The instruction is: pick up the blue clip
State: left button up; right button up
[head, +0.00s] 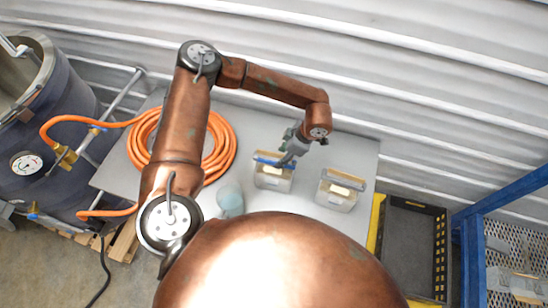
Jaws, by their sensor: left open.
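The blue clip (266,158) is a thin blue bar lying across the far side of a small grey container (271,182) with something cream-coloured on it, on the grey table. My left gripper (286,161) reaches down from the back right, with its fingers at the right part of the clip. It is open. The fingers hide part of the clip, and I cannot tell whether they touch it. My right gripper is not in view.
A similar grey container (336,197) stands to the right. A coiled orange hose (222,150) lies on the table's left part. A pale blue cup-like object (230,199) is in front. A dark crate (410,246) stands right of the table (330,135); a corrugated wall is behind.

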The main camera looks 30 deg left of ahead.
pick_arm(q)
jog(key=shift+x, duration=1.2)
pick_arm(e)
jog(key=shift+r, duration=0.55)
pick_arm(q)
jog(key=shift+c, duration=0.5)
jog(key=c, duration=1.1)
jog(key=shift+r, duration=0.15)
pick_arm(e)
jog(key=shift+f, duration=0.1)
